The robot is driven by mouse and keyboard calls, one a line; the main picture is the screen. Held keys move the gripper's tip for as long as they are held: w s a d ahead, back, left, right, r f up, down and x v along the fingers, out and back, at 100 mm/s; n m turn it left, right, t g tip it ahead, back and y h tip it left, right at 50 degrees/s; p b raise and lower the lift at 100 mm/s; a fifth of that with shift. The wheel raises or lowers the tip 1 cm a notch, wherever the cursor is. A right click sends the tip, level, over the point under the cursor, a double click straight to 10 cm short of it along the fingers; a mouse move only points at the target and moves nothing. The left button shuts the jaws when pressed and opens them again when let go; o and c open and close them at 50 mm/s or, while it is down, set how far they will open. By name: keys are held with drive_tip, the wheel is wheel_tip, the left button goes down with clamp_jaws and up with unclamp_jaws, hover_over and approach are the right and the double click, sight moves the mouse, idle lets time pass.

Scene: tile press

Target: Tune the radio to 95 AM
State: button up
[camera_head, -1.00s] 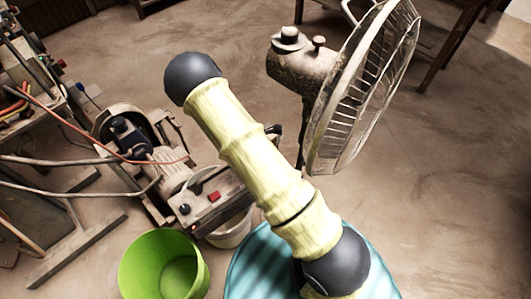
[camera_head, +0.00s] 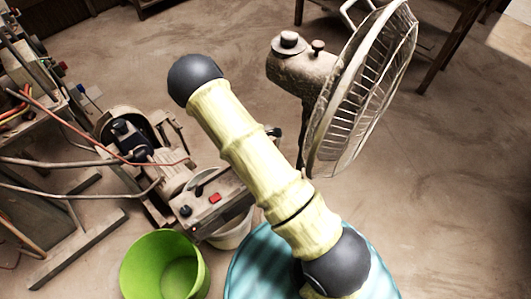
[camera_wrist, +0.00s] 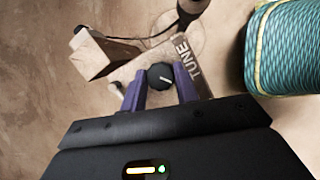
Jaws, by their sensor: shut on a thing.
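In the wrist view, a round black knob (camera_wrist: 160,77) with a short white pointer line sits on a pale grey panel (camera_wrist: 203,84) marked "TUNE". The line points roughly to the right of the picture. The two purple fingers of my gripper (camera_wrist: 159,73) stand on either side of the knob and are shut on it. No frequency scale or AM/FM reading can be made out. In the head view my arm crosses the middle, and I cannot see my gripper or the knob there.
A teal striped round object (camera_wrist: 295,45) is close on the right in the wrist view. In the head view stand a fan (camera_head: 360,90), a green bucket (camera_head: 140,270), a machine with a red button (camera_head: 215,198) and a cluttered bench (camera_head: 40,95). The floor at right is clear.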

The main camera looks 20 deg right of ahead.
drive_tip(key=m+g+p, duration=0.1)
drive_tip(key=m, duration=0.2)
drive_tip(key=shift+w+r, duration=0.1)
drive_tip(key=shift+m+g+y+p, duration=0.3)
drive_tip(key=shift+m+g+p, duration=0.4)
drive_tip(key=shift+m, duration=1.1)
drive_tip(key=o, duration=1)
drive_tip(key=p+v, duration=0.1)
drive_tip(key=v, duration=1.6)
drive_tip(key=shift+w+r, duration=0.1)
drive_tip(key=shift+w, duration=0.05)
